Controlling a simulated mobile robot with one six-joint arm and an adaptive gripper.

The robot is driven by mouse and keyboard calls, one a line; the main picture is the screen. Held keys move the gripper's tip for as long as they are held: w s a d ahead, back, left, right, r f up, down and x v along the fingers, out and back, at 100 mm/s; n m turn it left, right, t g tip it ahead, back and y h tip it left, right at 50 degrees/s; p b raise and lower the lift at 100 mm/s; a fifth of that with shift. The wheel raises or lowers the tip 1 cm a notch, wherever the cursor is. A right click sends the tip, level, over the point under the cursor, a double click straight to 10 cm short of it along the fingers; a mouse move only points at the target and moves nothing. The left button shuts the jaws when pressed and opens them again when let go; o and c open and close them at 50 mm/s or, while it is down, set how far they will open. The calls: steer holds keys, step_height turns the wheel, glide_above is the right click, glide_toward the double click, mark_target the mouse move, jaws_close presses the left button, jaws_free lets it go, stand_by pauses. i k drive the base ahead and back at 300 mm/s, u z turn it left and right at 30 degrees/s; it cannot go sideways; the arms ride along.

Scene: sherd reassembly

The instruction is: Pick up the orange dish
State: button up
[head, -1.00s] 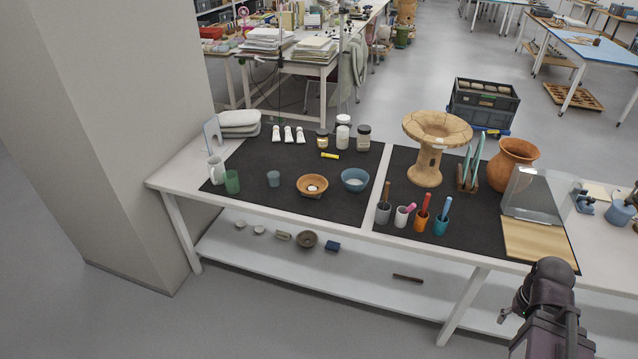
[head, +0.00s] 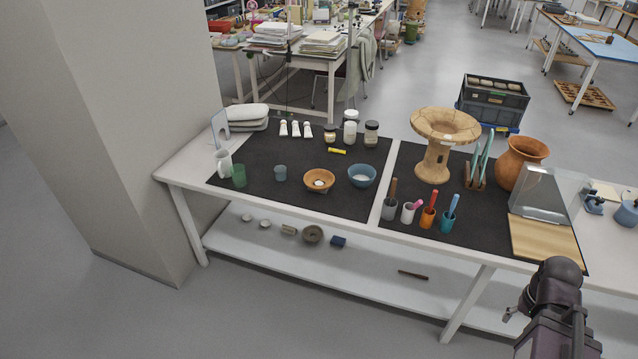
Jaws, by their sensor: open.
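The orange dish (head: 311,182) is a shallow round bowl on the left black mat, near the table's front edge. A small whitish thing lies inside it, and it seems to rest on a low support. A blue bowl (head: 362,177) with pale contents stands just right of it, close but apart. Part of my dark arm shows at the lower right, in front of the table and well away from the dish. I cannot make out my gripper's fingers in this view.
A small blue-grey cup (head: 280,173), a green cup (head: 239,176) and a white jug (head: 223,163) stand left of the dish. Tool cups (head: 390,210), a tall clay stand (head: 435,160) and a clear shield (head: 545,195) occupy the right mat.

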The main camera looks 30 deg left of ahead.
mark_target(318, 179)
steer(key=u, duration=0.7)
steer(key=i, duration=1)
steer(key=u, duration=0.95)
